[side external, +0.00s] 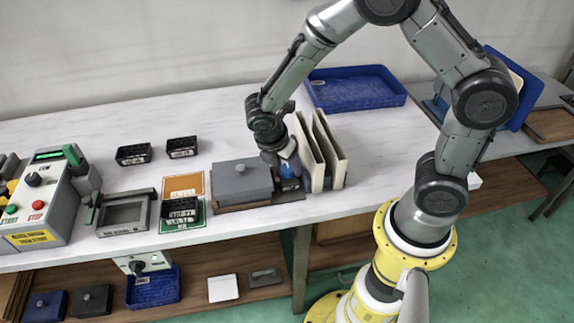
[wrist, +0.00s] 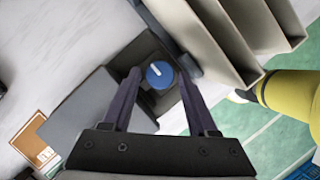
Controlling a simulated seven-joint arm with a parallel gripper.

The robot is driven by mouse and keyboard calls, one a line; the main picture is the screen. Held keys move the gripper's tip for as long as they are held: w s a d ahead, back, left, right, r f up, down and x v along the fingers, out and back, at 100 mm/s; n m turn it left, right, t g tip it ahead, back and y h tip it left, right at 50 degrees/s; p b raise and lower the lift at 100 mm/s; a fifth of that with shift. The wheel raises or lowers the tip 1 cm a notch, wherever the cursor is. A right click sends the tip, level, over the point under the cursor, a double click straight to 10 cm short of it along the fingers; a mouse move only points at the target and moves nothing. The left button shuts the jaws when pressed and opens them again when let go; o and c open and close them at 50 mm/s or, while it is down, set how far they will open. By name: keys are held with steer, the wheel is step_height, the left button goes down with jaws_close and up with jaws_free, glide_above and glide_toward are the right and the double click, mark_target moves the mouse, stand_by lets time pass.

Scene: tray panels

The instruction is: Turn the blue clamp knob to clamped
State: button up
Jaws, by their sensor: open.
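The blue clamp knob (wrist: 159,74) is round with a white pointer line and sits on a dark base. In the wrist view its pointer slants toward the upper left. My gripper (wrist: 160,78) is open, with one finger on each side of the knob; I cannot tell whether either finger touches it. In the side external view my gripper (side external: 289,168) is low over the knob, between the grey lidded box and the upright panels. Only a little blue of the knob (side external: 287,173) shows there.
Upright cream panels (side external: 328,155) stand close to the right of my gripper. A grey box (side external: 241,182) with a small handle is close on the left. A blue tray (side external: 355,90) lies behind. A control box (side external: 42,203) and small black holders stand farther left. The table between is partly clear.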

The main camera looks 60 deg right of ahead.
steer(key=shift+d+f, duration=0.2)
steer(key=shift+f, duration=0.25)
jaws_close()
